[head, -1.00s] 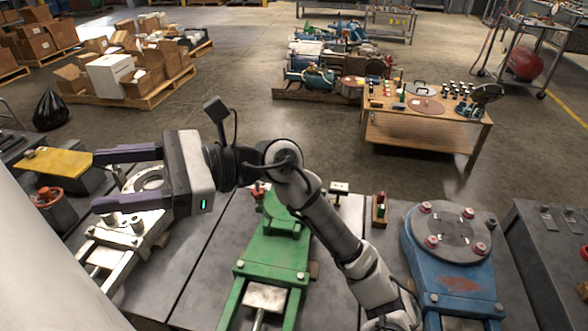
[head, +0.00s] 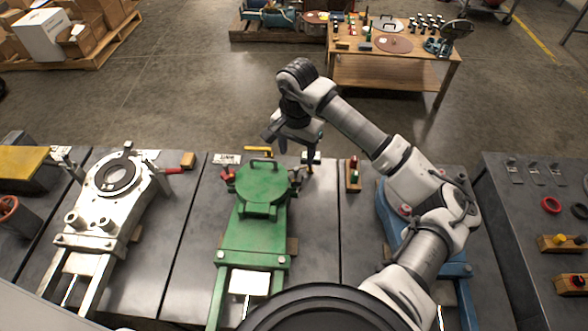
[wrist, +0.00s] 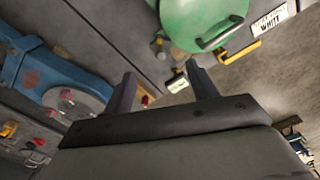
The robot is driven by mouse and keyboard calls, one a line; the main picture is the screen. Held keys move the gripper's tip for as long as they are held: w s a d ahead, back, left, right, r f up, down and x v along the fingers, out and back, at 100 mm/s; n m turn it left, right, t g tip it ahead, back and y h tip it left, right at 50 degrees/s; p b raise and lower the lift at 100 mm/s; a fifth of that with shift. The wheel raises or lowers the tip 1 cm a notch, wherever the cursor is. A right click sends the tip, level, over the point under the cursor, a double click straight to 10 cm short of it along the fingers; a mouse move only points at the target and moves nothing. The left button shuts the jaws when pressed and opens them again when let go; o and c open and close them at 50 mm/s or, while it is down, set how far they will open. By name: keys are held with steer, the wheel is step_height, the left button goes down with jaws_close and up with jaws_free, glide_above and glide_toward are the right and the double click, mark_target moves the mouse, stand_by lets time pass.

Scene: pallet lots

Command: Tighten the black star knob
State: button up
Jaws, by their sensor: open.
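My gripper (head: 297,150) points down behind the right side of the green fixture (head: 262,195), its two dark fingers apart and nothing seen between them. In the wrist view, my gripper (wrist: 161,70) is open. A small dark knob-like part (wrist: 159,43) is beside the round green plate (wrist: 195,20), beyond the fingertips and apart from them. It may be the black star knob, but its star shape is too small to make out. In the head view, my fingers and the fixture largely hide that spot.
A silver fixture (head: 120,180) stands left and a blue fixture (head: 392,215) right, partly behind my arm. A yellow handle (head: 257,150) lies behind the green fixture. The right bench (head: 530,200) holds rings and knobs.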

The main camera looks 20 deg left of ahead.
mark_target(296, 168)
step_height(296, 168, down, 10)
steer(key=shift+r+p, duration=0.2)
steer(key=shift+p, duration=0.9)
steer(key=c, duration=1)
